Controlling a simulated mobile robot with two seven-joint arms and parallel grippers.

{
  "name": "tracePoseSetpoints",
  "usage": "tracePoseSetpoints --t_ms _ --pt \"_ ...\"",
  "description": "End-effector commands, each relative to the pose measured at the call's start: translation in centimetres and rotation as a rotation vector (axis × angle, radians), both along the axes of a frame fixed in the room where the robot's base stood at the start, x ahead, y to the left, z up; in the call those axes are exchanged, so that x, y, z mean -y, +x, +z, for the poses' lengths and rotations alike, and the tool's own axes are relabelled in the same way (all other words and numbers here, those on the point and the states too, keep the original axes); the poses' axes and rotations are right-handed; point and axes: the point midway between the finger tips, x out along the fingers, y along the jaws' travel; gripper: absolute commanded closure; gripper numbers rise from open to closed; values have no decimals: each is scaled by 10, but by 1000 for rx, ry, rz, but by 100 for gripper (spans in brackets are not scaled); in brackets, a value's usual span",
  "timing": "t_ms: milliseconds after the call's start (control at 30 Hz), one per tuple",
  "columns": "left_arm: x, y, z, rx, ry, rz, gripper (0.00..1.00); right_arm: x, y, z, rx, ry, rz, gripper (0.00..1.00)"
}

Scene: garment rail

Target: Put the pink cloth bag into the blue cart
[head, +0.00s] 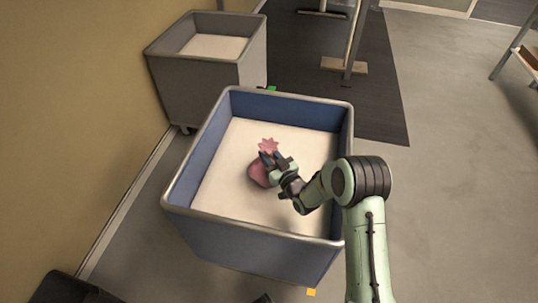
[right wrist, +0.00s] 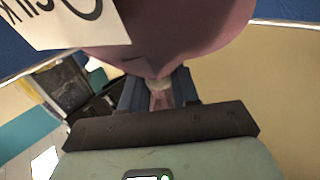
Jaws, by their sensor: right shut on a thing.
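The pink cloth bag (head: 258,174) hangs from my right gripper (head: 268,158) inside the walls of the blue cart (head: 262,246), over its pale floor. The bag's gathered top sticks out above the fingers as a star-like ruffle. My right gripper is shut on the bag's neck. In the right wrist view the bag (right wrist: 190,35) fills the top, with a white lettered tag (right wrist: 60,22) on it. I cannot tell whether the bag touches the cart floor. My left gripper is not in view.
A grey cart (head: 205,75) stands behind to the left, near the tan wall. A dark mat (head: 375,100) with metal rail posts on it lies at the back.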

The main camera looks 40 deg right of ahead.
Motion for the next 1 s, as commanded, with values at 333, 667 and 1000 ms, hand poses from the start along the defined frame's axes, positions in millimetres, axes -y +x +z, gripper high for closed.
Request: tracePoseSetpoints --t_ms 333,667,1000 --pt "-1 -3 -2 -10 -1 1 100 0 0 -2 -1 0 0 43" --pt "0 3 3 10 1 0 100 0 -4 1 -1 0 0 43" --pt "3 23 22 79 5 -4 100 -6 -60 1 -2 1 -1 43"
